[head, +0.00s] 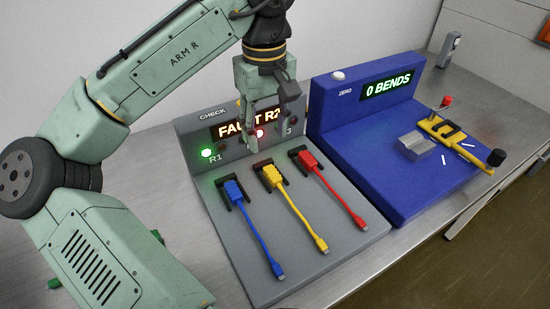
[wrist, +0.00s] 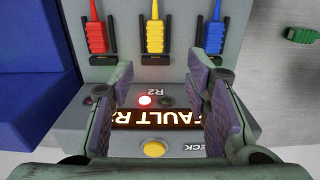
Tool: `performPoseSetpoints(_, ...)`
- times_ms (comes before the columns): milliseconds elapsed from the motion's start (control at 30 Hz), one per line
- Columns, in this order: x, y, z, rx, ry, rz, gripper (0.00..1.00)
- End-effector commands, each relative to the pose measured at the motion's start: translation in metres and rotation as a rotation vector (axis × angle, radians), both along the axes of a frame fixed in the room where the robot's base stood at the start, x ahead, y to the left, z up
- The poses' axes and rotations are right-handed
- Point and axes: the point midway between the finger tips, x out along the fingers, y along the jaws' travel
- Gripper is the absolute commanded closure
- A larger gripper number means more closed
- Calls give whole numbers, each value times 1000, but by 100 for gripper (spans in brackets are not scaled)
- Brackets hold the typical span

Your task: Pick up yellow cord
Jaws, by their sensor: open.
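The yellow cord (head: 292,205) lies on the sloped grey panel in the head view, between a blue and a red cord. Its yellow plug (head: 268,176) sits in a black holder at the upper end. In the wrist view the yellow plug (wrist: 154,37) is at the top middle, beyond my fingertips. My gripper (head: 262,140) is open and empty, pointing down in front of the panel's upright display face, behind the plug. It also shows in the wrist view (wrist: 162,75), with the fingers spread and nothing between them.
The blue cord (head: 257,231) and red cord (head: 335,193) lie close on either side. The grey panel (head: 320,275) shows "FAULT R2", a green light at R1 and a red light. A blue station (head: 365,160) reading "0 BENDS" stands right, holding a yellow tool (head: 455,139).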

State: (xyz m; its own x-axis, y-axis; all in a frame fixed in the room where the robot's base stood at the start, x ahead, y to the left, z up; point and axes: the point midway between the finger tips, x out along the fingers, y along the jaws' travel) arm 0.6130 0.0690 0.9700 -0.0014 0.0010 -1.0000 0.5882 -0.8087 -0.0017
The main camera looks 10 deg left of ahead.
Motion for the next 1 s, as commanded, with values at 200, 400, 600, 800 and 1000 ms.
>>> performPoseSetpoints(200,0,-1,-35,-4,3,-2,57)
performPoseSetpoints(400,0,-1,-52,-2,1,-1,57)
performPoseSetpoints(600,4,-6,-76,-4,4,-3,57)
performPoseSetpoints(800,6,-7,-100,-3,0,0,57)
performPoseSetpoints(1000,6,-7,-104,-1,0,0,57)
